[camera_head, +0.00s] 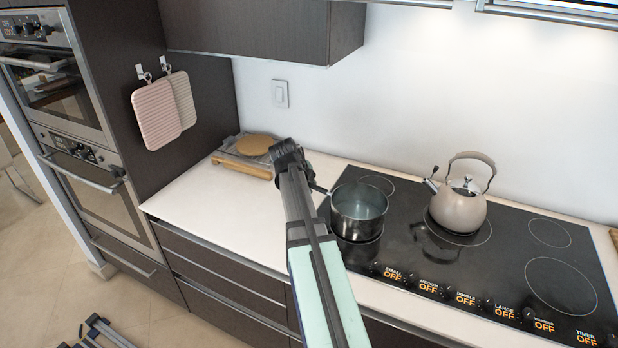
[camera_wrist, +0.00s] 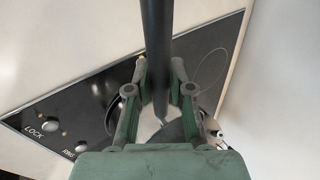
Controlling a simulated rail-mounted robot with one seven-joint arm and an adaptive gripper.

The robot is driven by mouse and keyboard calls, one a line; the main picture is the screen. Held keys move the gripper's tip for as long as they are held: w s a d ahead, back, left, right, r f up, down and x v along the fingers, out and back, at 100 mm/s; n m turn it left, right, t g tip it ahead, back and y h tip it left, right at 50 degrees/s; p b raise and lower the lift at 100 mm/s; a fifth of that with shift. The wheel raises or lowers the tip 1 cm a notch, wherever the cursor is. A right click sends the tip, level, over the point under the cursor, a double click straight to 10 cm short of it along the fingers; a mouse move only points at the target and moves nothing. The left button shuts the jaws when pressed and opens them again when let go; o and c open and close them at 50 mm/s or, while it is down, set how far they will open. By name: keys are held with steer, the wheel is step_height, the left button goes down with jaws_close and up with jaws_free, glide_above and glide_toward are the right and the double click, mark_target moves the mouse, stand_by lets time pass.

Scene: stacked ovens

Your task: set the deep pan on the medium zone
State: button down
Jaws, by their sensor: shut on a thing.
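The deep pan (camera_head: 359,211) is a steel pot with a dark handle, upright over the front-left part of the black cooktop (camera_head: 405,254). A dark shape, perhaps its reflection, shows just below it; I cannot tell whether it touches the glass. My gripper (camera_wrist: 161,88) is shut on the dark pan handle (camera_wrist: 157,35), which runs between its green fingers in the wrist view. In the head view my arm comes from below to the left of the pan, and the fingertips are hard to make out. The knob label "MEDIUM" (camera_head: 429,286) reads OFF; which ring it belongs to is not marked.
A beige kettle (camera_head: 458,206) stands on the ring right of the pan. Free rings lie at the right rear (camera_head: 549,232) and right front (camera_head: 561,286). A board stack (camera_head: 249,153) sits on the pale counter (camera_head: 215,201). Cloth pot holders (camera_head: 157,114) hang at left.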

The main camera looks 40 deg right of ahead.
steer(key=shift+f, duration=0.3)
steer(key=c, duration=1)
jaws_free()
steer(key=shift+f, duration=0.1)
steer(key=shift+c, duration=0.2)
steer(key=b+v, duration=0.3)
steer(key=v, duration=0.9)
